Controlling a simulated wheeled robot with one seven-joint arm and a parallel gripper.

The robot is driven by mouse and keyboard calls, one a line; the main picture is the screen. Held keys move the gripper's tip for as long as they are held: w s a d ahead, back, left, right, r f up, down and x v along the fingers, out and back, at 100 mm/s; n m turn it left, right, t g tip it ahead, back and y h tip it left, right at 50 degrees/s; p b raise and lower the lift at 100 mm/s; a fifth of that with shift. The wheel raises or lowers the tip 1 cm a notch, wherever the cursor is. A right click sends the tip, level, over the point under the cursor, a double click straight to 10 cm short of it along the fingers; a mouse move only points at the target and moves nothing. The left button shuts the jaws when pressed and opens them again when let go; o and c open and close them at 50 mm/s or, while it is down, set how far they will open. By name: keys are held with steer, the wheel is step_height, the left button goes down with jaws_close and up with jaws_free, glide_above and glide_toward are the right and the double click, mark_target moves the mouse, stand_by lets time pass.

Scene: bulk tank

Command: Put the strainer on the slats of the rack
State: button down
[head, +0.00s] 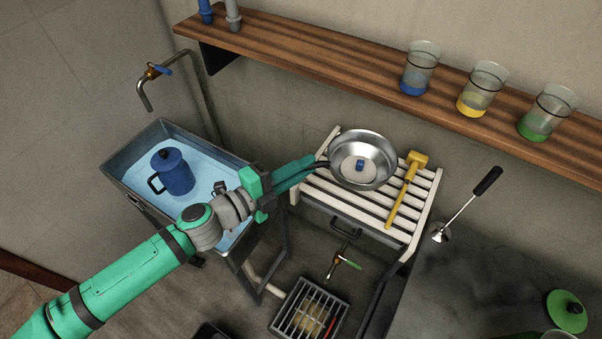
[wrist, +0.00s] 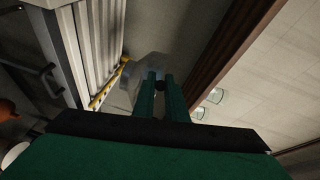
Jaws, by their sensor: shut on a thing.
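The strainer (head: 375,145) is a shiny round metal bowl with a dark handle. A pale disc with a small blue piece shows inside it. My gripper (head: 314,166) is shut on the handle at the bowl's left side. The strainer overlaps the back left of the rack (head: 345,203), which has white slats on a dark frame. I cannot tell whether the bowl touches the slats. In the wrist view the strainer (wrist: 146,70) shows dimly beyond my gripper (wrist: 160,84), and the rack's slats (wrist: 100,35) are at the upper left.
A yellow mallet (head: 406,190) lies across the slats, right of the strainer. A water-filled tank (head: 130,165) with a blue jug (head: 173,172) stands left. A wooden shelf (head: 330,72) with several jars runs above.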

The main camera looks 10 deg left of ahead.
steer(key=w+a+f, duration=0.1)
steer(key=w+f, duration=0.3)
steer(key=f, duration=0.4)
steer(key=shift+f, duration=0.25)
steer(key=c, duration=2.1)
jaws_free()
steer(key=o, duration=0.3)
steer(key=v, duration=1.2)
